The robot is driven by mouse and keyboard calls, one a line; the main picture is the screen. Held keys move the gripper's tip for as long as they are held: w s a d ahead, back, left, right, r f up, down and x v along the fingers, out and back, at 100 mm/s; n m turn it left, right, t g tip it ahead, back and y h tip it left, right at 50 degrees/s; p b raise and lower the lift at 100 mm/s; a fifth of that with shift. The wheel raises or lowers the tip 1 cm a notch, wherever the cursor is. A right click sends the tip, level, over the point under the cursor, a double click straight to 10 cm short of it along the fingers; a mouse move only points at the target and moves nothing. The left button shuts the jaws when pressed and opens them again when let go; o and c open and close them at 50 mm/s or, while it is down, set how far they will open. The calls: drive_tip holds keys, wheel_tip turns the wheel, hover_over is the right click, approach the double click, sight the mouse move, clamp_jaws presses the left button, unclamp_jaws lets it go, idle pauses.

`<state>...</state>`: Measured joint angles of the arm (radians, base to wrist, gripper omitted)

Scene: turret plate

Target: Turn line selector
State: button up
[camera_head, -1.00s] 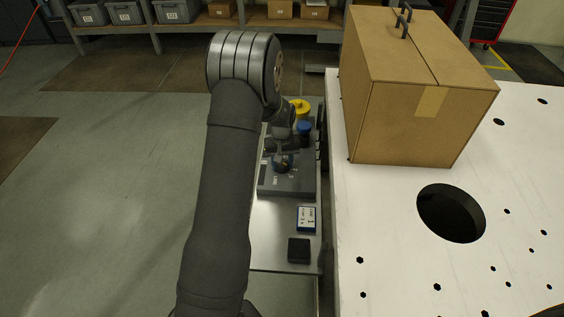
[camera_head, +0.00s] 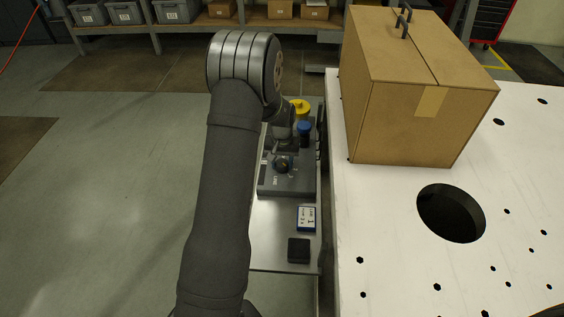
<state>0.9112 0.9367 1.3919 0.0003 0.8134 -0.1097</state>
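The box sits on a narrow metal side table (camera_head: 276,238). My gripper (camera_head: 284,148) is just behind and above the knob in the picture, apart from it as far as I can see. Its fingers are small and partly hidden by my own arm, so I cannot tell whether they are open or shut. A white card with a blue border and printed text (camera_head: 306,218) lies in front of the box; its text is too small to read surely.
A black block (camera_head: 299,250) lies near the table's front. A yellow round item (camera_head: 299,106) and a blue one (camera_head: 304,128) stand behind the box. At right, a white plate with holes (camera_head: 390,215) bears a large cardboard box (camera_head: 405,120) close to the side table.

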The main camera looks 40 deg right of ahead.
sight(282, 163)
drive_tip(key=o, duration=0.3)
drive_tip(key=shift+o, duration=0.2)
drive_tip(key=shift+r, duration=0.15)
wheel_tip(282, 163, up, 17)
idle(0.4)
wheel_tip(282, 163, down, 17)
drive_tip(key=shift+f, duration=0.15)
idle(0.5)
